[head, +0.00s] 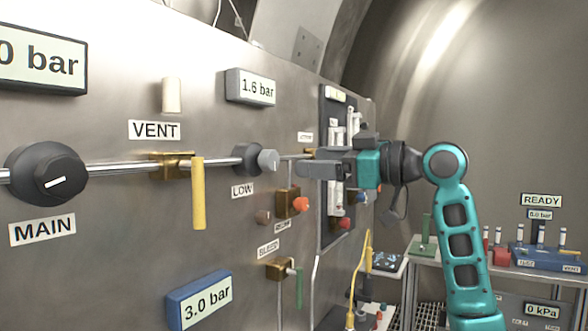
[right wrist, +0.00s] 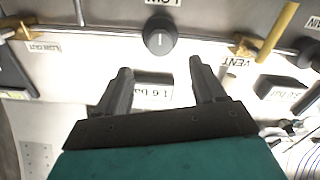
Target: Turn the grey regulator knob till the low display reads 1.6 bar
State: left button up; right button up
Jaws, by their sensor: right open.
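The grey LOW regulator knob (head: 267,160) is on the steel panel at the end of a dark round body. The low display (head: 253,88) above it reads 1.6 bar. My right gripper (head: 304,163) is open, just right of the knob in the head view and apart from it. In the right wrist view, which is upside down, the knob (right wrist: 160,40) with its white mark lies beyond my open fingertips (right wrist: 161,66). The low display (right wrist: 153,92) shows between the fingers there. The left gripper is not in view.
A yellow VENT lever (head: 198,193) hangs left of the knob. The black MAIN knob (head: 47,174) is further left. A red-orange knob (head: 300,204) sits below my right gripper, and a blue 3.0 bar display (head: 199,299) is lower on the panel.

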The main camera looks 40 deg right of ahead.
jog(key=shift+b+v, duration=0.4)
jog(key=shift+v, duration=1.95)
